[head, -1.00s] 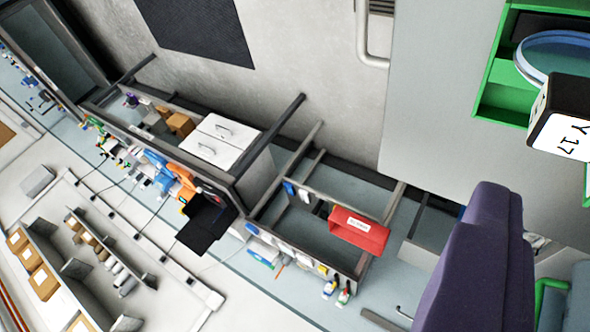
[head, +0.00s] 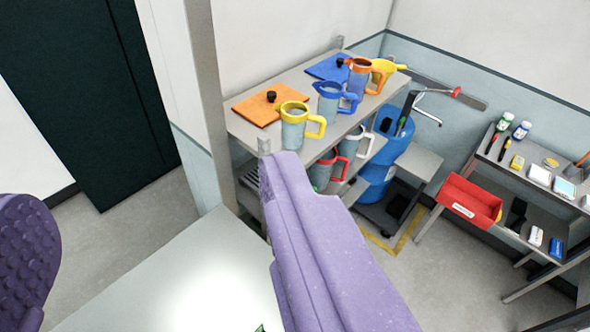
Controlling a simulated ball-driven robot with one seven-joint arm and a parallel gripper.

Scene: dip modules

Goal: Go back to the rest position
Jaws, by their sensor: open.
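My gripper (head: 150,185) shows as two purple fingers in the head view. One finger is cut off by the lower left edge, with its bumpy face showing. The other is large and rises from the bottom to the middle. The fingers stand wide apart with nothing seen between them, so the gripper is open and empty. The right finger overlaps part of the shelf behind it in the picture; I cannot tell the distance.
A shelf (head: 237,122) holds several measuring jugs, including a yellow-rimmed jug (head: 293,130). Right of it are a blue drum (head: 378,180), a red bin (head: 470,200) and a table with small items. A pale surface (head: 180,280) lies below; a dark door (head: 105,90) stands left.

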